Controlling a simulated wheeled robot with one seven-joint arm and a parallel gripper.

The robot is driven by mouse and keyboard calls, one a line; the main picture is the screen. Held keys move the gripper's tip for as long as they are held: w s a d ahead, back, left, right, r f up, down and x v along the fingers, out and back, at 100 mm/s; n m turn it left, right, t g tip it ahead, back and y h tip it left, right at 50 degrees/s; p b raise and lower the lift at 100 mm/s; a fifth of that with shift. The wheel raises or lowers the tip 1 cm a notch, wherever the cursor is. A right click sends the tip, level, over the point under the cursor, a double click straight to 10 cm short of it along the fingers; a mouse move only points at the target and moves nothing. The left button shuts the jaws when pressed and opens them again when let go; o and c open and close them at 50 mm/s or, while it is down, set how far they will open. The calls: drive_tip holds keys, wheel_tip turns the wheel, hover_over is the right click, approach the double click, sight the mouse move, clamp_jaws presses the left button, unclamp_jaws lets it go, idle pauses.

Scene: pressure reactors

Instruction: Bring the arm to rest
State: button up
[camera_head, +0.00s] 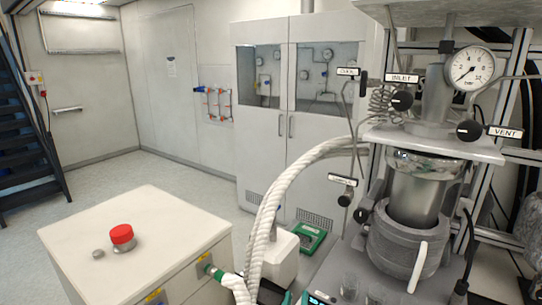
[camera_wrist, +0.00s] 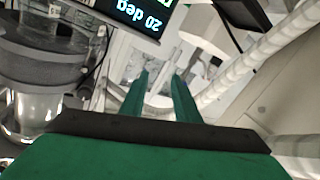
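My gripper (camera_wrist: 161,78) shows in the wrist view with two green fingers pointing away from the camera. The fingers are apart, with a clear gap and nothing held between them. Beyond the fingertips are a pale surface and what looks like clear glassware. I cannot make out my gripper or arm in the head view. The reactor (camera_head: 411,190), a metal vessel in a grey jacket, stands at the right of the head view. Its lower part shows at the left of the wrist view (camera_wrist: 42,55), apart from the fingers.
A ribbed white hose (camera_head: 283,185) arches beside the reactor; it crosses the upper right of the wrist view (camera_wrist: 255,55). A display reading "20 deg" (camera_wrist: 140,14) is near the fingers. A box with a red button (camera_head: 122,234) stands left. Floor at left is open.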

drive_tip(key=s+a+f+y, duration=0.1)
drive_tip(key=s+a+f, duration=0.1)
drive_tip(key=s+f, duration=0.7)
drive_tip(key=s+a+f+y, duration=0.2)
drive_tip(key=s+f, duration=0.3)
drive_tip(key=s, duration=0.7)
drive_tip(key=s+a+r, duration=0.1)
drive_tip(key=s, duration=1)
drive_tip(key=s+a+m+g+y, duration=0.1)
drive_tip(key=s, duration=1)
drive_tip(key=shift+s+a+r+g, duration=0.25)
drive_tip(key=shift+a+r+g, duration=0.05)
drive_tip(key=shift+a+r, duration=0.1)
